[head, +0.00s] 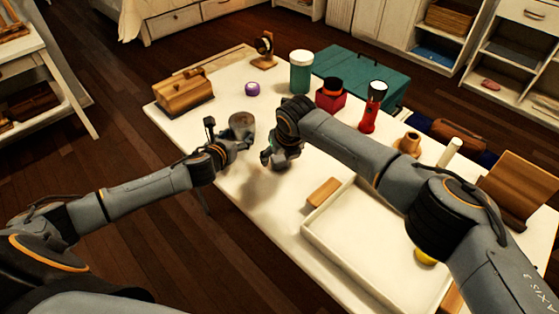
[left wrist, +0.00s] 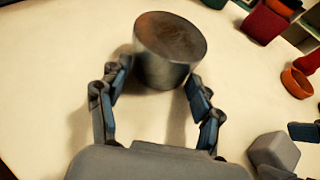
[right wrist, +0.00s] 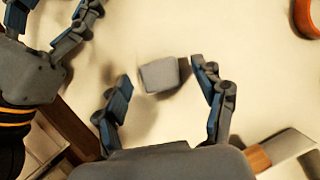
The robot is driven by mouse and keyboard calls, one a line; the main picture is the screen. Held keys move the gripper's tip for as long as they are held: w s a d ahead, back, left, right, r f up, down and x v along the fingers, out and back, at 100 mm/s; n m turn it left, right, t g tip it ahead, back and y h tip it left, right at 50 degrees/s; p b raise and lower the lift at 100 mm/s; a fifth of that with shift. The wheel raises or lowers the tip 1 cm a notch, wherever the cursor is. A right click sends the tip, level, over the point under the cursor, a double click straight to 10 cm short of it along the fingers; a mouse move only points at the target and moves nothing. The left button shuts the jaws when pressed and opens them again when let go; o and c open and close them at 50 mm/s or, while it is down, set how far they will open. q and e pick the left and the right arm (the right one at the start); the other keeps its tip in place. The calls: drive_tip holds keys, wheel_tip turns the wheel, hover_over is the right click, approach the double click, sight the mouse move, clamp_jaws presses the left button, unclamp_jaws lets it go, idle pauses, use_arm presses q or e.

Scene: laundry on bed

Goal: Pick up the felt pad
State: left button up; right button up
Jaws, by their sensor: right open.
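A small grey block, which looks like the felt pad (right wrist: 160,75), lies on the white table between the fingers of my right gripper (right wrist: 163,72), in the right wrist view. The fingers are spread, with a gap on each side of it. In the head view my right gripper (head: 272,158) is low over the table and hides the pad. A grey blocky shape at the lower right of the left wrist view may be the pad. My left gripper (left wrist: 160,75) has its fingers on both sides of a grey metal cup (left wrist: 168,65); whether they grip it is unclear.
A white tray (head: 310,229) and a wood-handled piece (head: 323,192) lie at the near right. A wooden box (head: 184,92), purple item (head: 252,88), teal jar (head: 301,72), red jar (head: 331,95) and red flashlight (head: 372,108) stand further back. My two grippers are close together.

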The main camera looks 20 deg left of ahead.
sight(281, 159)
drive_tip(key=c, duration=1)
wheel_tip(281, 159, up, 10)
